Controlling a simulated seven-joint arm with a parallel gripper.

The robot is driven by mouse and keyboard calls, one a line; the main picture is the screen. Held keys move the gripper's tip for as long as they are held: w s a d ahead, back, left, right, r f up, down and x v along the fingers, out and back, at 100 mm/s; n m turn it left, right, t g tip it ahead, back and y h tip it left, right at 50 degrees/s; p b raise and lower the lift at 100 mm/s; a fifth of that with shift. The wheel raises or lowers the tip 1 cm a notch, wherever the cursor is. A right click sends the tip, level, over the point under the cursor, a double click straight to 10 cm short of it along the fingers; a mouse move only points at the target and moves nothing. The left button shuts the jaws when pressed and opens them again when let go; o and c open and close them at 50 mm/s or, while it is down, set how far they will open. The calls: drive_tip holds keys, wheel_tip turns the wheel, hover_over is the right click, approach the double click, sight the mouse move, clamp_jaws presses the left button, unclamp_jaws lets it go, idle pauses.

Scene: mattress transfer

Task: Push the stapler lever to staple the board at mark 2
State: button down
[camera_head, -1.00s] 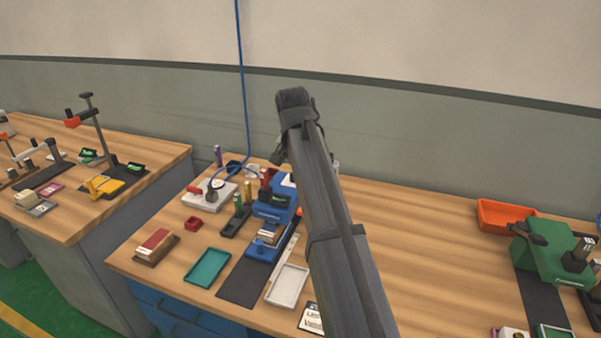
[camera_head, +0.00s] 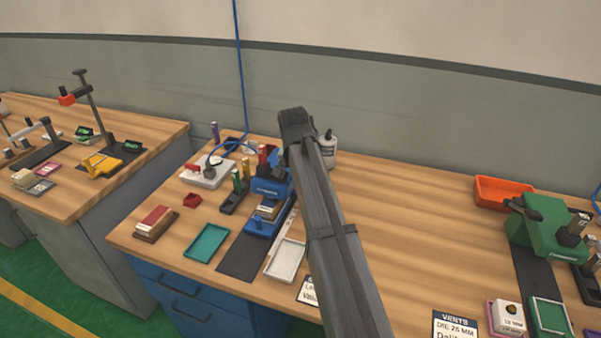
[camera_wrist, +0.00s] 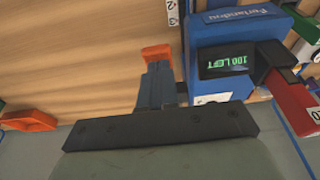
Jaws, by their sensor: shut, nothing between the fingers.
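The blue stapler (camera_head: 268,187) stands on the bench left of my arm in the head view. It fills the upper right of the wrist view (camera_wrist: 240,22), with a display reading "100 LEFT" (camera_wrist: 227,60). A red-ended part that looks like its lever (camera_wrist: 293,98) is at the right of the wrist view. A small brown piece, perhaps the board (camera_head: 269,207), sits at the stapler's front. A white strip with marks 2 and 3 (camera_wrist: 172,12) lies beside the stapler. My gripper (camera_wrist: 157,54), orange-tipped, is shut and empty, left of the display and apart from the lever. My arm hides it in the head view.
A white bottle (camera_head: 328,150) stands behind my arm. An orange bin (camera_head: 503,192) and green machine (camera_head: 545,228) are right; bare bench lies between.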

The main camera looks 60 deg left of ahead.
drive_tip(key=shift+s+d+f, duration=0.1)
drive_tip(key=shift+d+f, duration=0.1)
drive_tip(key=shift+f, duration=0.05)
wheel_tip(320, 180, down, 6)
drive_tip(key=s+d+t+y, duration=0.1)
drive_tip(key=t+y, duration=0.1)
drive_tip(key=shift+t+y, duration=0.3)
drive_tip(key=shift+s, duration=0.1)
drive_tip(key=shift+d+r, duration=0.1)
drive_tip(key=shift+r, duration=0.05)
drive_tip(key=v, duration=1.4)
drive_tip(key=shift+w+a+r, duration=0.2)
drive_tip(key=shift+a, duration=0.05)
